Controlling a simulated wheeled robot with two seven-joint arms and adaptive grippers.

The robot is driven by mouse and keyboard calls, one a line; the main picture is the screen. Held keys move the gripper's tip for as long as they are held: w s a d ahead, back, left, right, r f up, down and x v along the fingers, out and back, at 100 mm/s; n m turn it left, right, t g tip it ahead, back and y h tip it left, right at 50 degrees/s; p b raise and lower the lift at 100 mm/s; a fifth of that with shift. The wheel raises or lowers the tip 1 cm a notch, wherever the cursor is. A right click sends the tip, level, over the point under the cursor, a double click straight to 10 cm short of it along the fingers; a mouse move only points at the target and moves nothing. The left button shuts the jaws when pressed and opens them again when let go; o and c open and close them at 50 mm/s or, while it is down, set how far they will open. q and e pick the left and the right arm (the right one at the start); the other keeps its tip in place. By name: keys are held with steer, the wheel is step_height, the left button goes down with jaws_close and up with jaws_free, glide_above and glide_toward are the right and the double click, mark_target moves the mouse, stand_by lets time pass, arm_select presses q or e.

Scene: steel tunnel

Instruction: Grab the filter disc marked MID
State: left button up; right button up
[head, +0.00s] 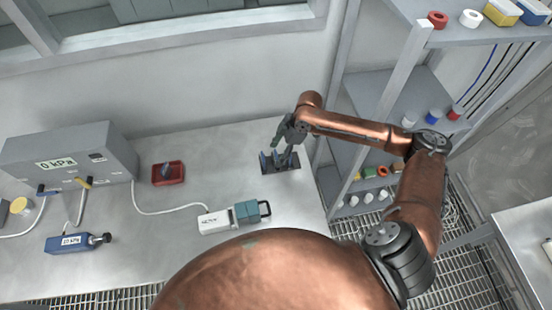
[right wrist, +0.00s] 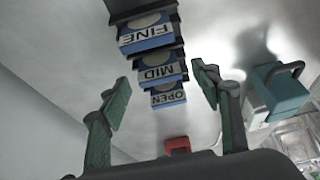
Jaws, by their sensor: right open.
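The filter disc marked MID (right wrist: 160,72) has a blue edge and a white label that reads upside down in the right wrist view. It stands in a row between the disc marked FINE (right wrist: 148,35) and the disc marked OPEN (right wrist: 168,96). The row sits in a dark rack (head: 281,168) on the bench. My right gripper (right wrist: 161,92) is open, with its green fingers apart on either side of the row's line. In the head view my right gripper (head: 284,139) is over the rack and hides part of it. My left gripper is not in view.
A teal box with a handle (head: 247,211) and a white cabled unit (head: 214,222) stand in front of the rack. A red tray (head: 168,173) and a grey 0 kPa gauge box (head: 70,155) are to the left. Shelving (head: 345,160) rises close on the right.

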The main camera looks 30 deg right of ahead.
steer(key=shift+c, duration=0.7)
steer(key=c, duration=0.9)
steer(key=shift+r, duration=0.1)
